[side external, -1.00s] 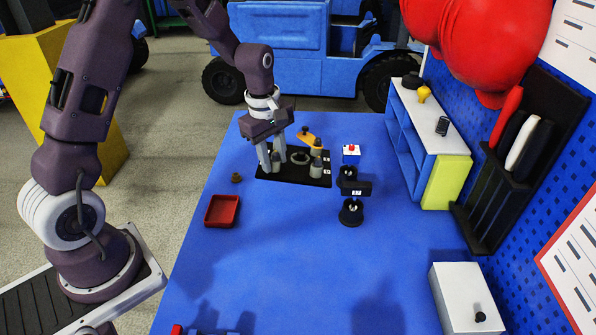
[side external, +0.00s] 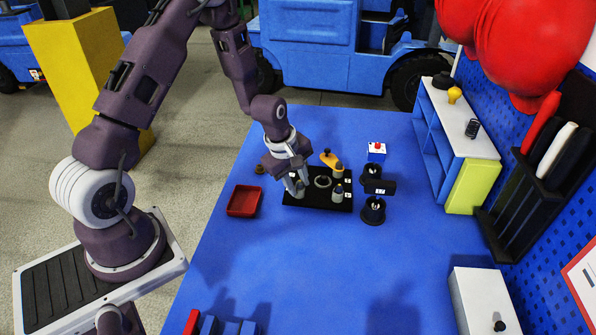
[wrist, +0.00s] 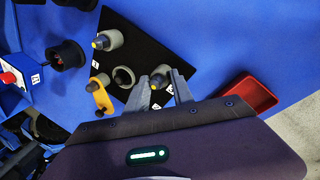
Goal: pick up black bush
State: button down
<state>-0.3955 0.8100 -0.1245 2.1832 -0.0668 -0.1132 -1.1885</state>
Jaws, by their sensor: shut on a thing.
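My gripper (side external: 295,186) points down at the left end of a black plate (side external: 318,206). In the wrist view its two grey fingers (wrist: 163,88) close on a grey peg with a dark, yellow-marked end (wrist: 158,80). The fingers partly hide this peg, and I cannot tell whether it is clear of the plate. A similar grey peg (wrist: 111,39) stands on the plate, with a grey ring (wrist: 123,77) between them. No separate black bush can be told for sure. A small dark brown piece (side external: 259,169) lies on the table left of the plate.
A red tray (side external: 244,201) lies left of the plate. A yellow-orange part (side external: 329,159) is at the plate's back edge. The front middle table is clear.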

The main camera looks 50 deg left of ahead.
jog(key=shift+f, duration=1.05)
jog(key=c, duration=1)
grip_release()
jog(key=shift+f, duration=0.15)
jog(key=shift+c, duration=0.2)
jog(key=shift+s, duration=0.1)
jog(key=s+d+r+m, duration=0.2)
jog(key=s+r+m, duration=0.15)
jog(key=r, duration=0.75)
jog(key=s+d+r+m, duration=0.2)
jog(key=s+d+r, duration=0.15)
jog(key=r, duration=0.65)
jog(key=s+d+r+m+t, duration=0.2)
jog(key=s+d+r+m, duration=0.2)
jog(key=s+r+m, duration=0.5)
jog(key=s, duration=0.3)
jog(key=shift+s, duration=0.2)
jog(key=s+m, duration=0.2)
jog(key=s, duration=0.1)
jog(key=s+m, duration=0.1)
jog(key=s, duration=0.1)
jog(key=shift+d+r+m, duration=0.25)
jog(key=shift+d+r, duration=0.05)
jog(key=shift+r, duration=0.1)
jog(key=shift+c, duration=0.7)
